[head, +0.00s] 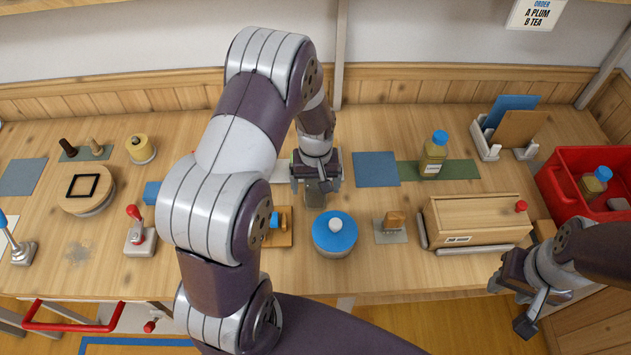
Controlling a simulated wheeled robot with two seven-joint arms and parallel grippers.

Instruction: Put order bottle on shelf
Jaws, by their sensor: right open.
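A bottle with a blue cap and yellowish contents (433,160) stands upright on a green mat (462,169) on the bench. A similar blue-capped bottle (593,184) is in the red crate (562,200) at the right. An order card (538,13) at the top right reads "A PLUM, B TEA". My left gripper (316,190) points down over the middle of the bench, left of the blue mat; its fingers are partly hidden, and I cannot tell whether they hold anything. My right gripper (516,303) is open and empty at the front edge, below the wooden box. I cannot make out a shelf.
A blue-lidded jar (335,238), a small wooden block on a plate (392,224) and a wooden box with a red knob (476,221) stand along the front. A rack with boards (510,128) stands behind. The blue mat (376,169) is bare.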

